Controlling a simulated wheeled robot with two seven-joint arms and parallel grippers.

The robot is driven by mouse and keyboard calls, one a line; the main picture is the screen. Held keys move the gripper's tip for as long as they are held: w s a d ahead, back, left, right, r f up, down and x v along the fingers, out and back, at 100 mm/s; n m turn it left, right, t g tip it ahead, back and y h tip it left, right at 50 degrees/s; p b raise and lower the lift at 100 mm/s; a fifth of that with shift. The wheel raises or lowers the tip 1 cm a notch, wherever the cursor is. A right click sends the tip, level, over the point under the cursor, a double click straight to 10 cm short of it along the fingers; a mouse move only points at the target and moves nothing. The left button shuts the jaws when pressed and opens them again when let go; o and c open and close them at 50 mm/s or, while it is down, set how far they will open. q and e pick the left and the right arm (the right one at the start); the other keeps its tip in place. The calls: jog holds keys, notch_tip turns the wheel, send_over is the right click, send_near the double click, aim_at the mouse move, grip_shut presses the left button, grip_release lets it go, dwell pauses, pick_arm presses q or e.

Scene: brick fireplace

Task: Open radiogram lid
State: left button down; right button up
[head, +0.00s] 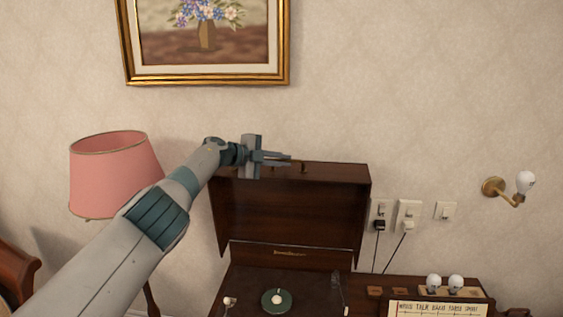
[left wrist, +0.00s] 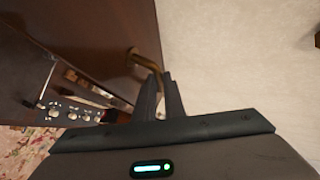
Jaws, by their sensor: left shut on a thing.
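The radiogram lid (head: 290,210) is dark brown wood and stands raised, near upright, at the back of the radiogram (head: 320,290). My left gripper (head: 287,160) is at the lid's top edge, shut on the brass handle. The brass handle (left wrist: 143,58) shows in the left wrist view, running from the lid (left wrist: 100,30) to my fingertips (left wrist: 160,85). The turntable deck is uncovered, with a green disc (head: 277,300) and a tonearm (head: 338,285). My right gripper is in neither view.
A pink lampshade (head: 115,165) stands left of the lid, behind my left arm. Wall sockets with plugs (head: 408,215) and a wall lamp (head: 515,187) are to the right. A framed painting (head: 205,75) hangs above. A paper card (head: 437,308) and bulbs (head: 445,283) are at lower right.

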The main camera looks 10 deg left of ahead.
pick_arm(q)
jog(key=shift+d+r, duration=0.1)
jog(key=shift+r, duration=0.3)
jog(key=c, duration=2)
grip_release()
jog(key=shift+o, duration=0.8)
jog(key=shift+s, duration=0.15)
jog(key=shift+f, duration=0.2)
